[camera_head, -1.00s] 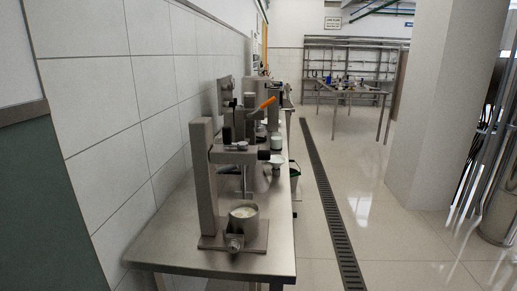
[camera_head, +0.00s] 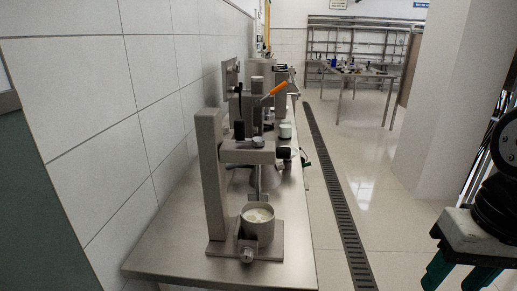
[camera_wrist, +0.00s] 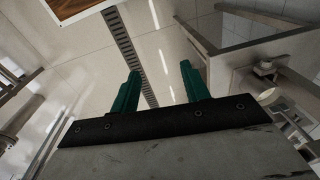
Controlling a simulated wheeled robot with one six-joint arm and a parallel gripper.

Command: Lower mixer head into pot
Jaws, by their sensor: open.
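The mixer stands on the steel table's near end in the head view. Its grey upright column (camera_head: 210,170) rises from a base plate, and the mixer head (camera_head: 248,152) juts right from it, raised above the pot. The pot (camera_head: 257,222) sits on the base plate with pale contents inside. A thin shaft (camera_head: 257,182) shows between head and pot. My gripper (camera_wrist: 158,85) shows two green fingers spread apart, empty, in the wrist view. It also enters at the lower right of the head view (camera_head: 456,275), well right of the table and apart from the mixer.
The steel table (camera_head: 175,245) runs back along the tiled wall, with more machines behind the mixer, one with an orange handle (camera_head: 277,90). The floor beside the drain grate (camera_head: 335,190) is clear. A white pillar (camera_head: 432,100) stands at the right.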

